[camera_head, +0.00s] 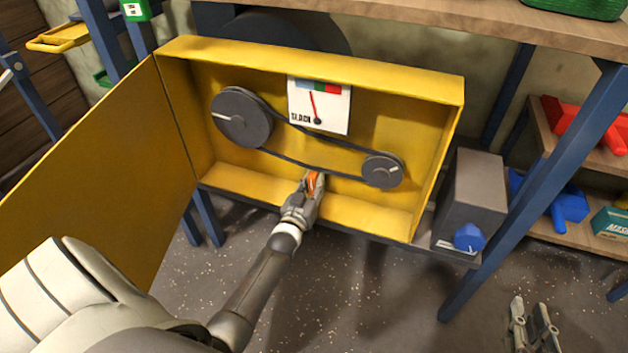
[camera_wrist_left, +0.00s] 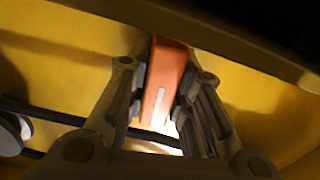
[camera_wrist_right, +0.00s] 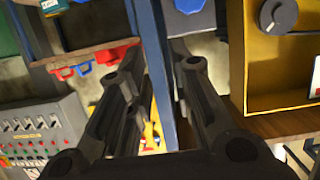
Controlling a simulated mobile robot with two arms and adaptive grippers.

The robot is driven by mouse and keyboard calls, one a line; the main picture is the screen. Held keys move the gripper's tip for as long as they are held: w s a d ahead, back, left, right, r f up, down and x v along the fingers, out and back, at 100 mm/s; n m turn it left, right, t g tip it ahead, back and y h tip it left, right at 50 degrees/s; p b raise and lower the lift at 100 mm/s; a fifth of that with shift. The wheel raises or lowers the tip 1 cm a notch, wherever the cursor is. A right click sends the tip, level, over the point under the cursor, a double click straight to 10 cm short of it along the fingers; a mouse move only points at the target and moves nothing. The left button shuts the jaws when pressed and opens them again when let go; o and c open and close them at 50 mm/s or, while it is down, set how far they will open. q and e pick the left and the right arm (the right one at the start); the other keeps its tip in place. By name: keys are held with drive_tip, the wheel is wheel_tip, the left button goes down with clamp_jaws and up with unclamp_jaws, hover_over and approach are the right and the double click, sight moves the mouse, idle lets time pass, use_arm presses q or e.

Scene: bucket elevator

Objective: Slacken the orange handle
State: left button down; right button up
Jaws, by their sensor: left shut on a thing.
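The orange handle (camera_head: 312,181) sits low in the middle of the open yellow box (camera_head: 440,150), just below the belt. My left gripper (camera_head: 309,192) reaches in from the front and is shut on it. In the left wrist view the orange handle (camera_wrist_left: 163,85) lies between the two fingers, with a pale stripe on its face. The gauge (camera_head: 319,104) above has a red needle pointing up and slightly left, and lettering that seems to read "SLACK". My right gripper (camera_head: 535,325) is at the lower right, away from the box, with its fingers apart and nothing between them.
A belt (camera_head: 290,160) runs between a large pulley (camera_head: 242,117) and a small pulley (camera_head: 383,170). The yellow door (camera_head: 110,170) stands open at left. A grey box with a blue knob (camera_head: 468,238) is at right, near a blue post (camera_head: 545,190) and shelves.

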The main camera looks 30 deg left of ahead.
use_arm(q)
drive_tip(key=shift+m, duration=0.7)
use_arm(e)
drive_tip(key=shift+s+d+f+g, duration=0.2)
drive_tip(key=shift+s+f+g, duration=0.2)
drive_tip(key=shift+f, duration=0.3)
drive_tip(key=shift+s+d+f+g, duration=0.2)
drive_tip(key=shift+s+f+g, duration=0.15)
drive_tip(key=shift+f, duration=0.3)
use_arm(q)
drive_tip(key=c, duration=1.3)
unclamp_jaws()
drive_tip(key=shift+v, duration=6)
